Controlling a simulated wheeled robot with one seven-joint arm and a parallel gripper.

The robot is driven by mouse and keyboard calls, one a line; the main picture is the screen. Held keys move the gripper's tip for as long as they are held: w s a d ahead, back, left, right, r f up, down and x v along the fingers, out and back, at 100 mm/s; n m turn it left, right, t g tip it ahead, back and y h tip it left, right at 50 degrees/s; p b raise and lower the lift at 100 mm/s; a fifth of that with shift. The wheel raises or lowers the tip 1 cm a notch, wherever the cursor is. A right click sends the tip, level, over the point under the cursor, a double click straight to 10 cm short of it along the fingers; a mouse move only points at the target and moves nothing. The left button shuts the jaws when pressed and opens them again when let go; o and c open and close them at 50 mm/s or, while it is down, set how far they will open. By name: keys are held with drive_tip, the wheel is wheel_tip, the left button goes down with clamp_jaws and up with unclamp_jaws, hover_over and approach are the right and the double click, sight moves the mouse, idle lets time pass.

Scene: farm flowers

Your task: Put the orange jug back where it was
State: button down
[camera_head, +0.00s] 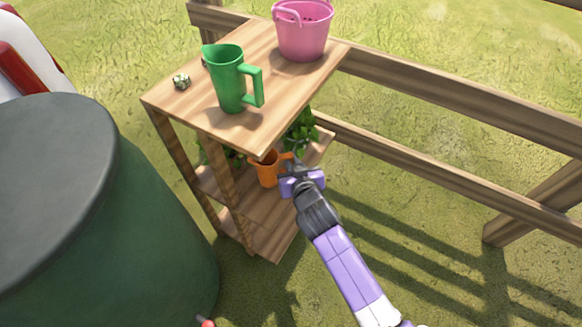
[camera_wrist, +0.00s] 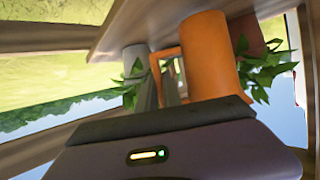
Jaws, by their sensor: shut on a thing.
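The orange jug (camera_head: 267,170) is at the wooden shelf unit, below the top board, partly hidden by that board and a post. In the wrist view the orange jug (camera_wrist: 207,58) is right in front of my gripper, with its square handle on the left side. My gripper (camera_head: 290,172) is shut on the jug's handle, from the right side of the shelf. In the wrist view my gripper (camera_wrist: 172,100) shows at the handle. I cannot tell whether the jug's base touches a shelf board.
On the shelf's top board (camera_head: 185,101) stand a green jug (camera_head: 230,78) and a pink bucket (camera_head: 302,30). Leafy plants (camera_head: 300,132) sit beside the orange jug. A large green barrel (camera_head: 120,230) stands left; a wooden fence (camera_head: 450,90) runs behind.

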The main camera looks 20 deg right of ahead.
drive_tip(key=shift+f, duration=0.85)
drive_tip(key=shift+f, duration=0.1)
drive_tip(key=shift+f+b, duration=0.15)
drive_tip(key=shift+b, duration=0.2)
drive_tip(key=c, duration=1.5)
unclamp_jaws()
drive_tip(key=shift+s+r+p, duration=0.2)
drive_tip(key=shift+r+p, duration=0.1)
drive_tip(key=p+v, duration=0.2)
drive_tip(key=v, duration=0.9)
drive_tip(key=shift+s+r, duration=0.15)
drive_tip(key=shift+s, duration=0.1)
